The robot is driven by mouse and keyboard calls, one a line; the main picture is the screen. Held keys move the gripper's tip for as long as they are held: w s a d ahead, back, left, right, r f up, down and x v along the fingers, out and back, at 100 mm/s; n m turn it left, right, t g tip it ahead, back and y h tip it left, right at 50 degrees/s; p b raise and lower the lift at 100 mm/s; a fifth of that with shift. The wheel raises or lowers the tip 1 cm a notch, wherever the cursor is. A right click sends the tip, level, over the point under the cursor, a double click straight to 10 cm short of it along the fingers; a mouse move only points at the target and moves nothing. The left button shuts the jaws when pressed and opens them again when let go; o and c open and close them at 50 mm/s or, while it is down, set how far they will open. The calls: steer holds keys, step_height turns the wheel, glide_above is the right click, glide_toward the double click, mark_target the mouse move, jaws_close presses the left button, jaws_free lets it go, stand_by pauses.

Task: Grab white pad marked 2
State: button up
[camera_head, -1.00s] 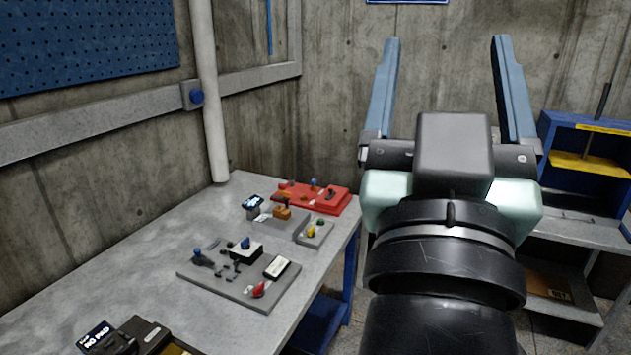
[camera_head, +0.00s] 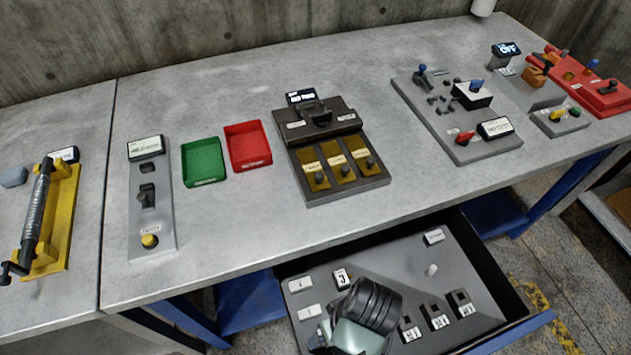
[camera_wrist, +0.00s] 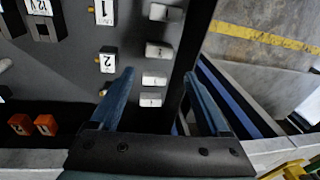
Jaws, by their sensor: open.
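The white pad marked 2 (camera_wrist: 107,62) lies flat on the grey floor of the open drawer (camera_head: 395,257), in the wrist view just up and left of the left fingertip. In the head view my wrist hides it. My gripper (camera_wrist: 159,75) is open over the drawer, its two blue fingers spread. Between the fingers in the wrist picture are small white blocks (camera_wrist: 155,80); I see nothing held. In the head view my gripper is pitched down at the drawer's front, its fingertips mostly hidden.
A white pad marked 1 (camera_wrist: 103,12) lies above pad 2 in the wrist view. A pad marked 3 (camera_head: 341,276) lies near the drawer's back. Black labelled blocks (camera_head: 438,318) stand to the right. The bench top (camera_head: 230,255) with control panels overhangs the drawer's rear.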

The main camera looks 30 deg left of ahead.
steer(key=f, duration=0.4)
steer(key=a+f, duration=0.1)
steer(key=f, duration=0.3)
steer(key=a+f+b, duration=0.1)
steer(key=f, duration=0.3)
steer(key=shift+s, duration=0.35)
steer(key=c, duration=1)
steer(key=shift+r, duration=0.15)
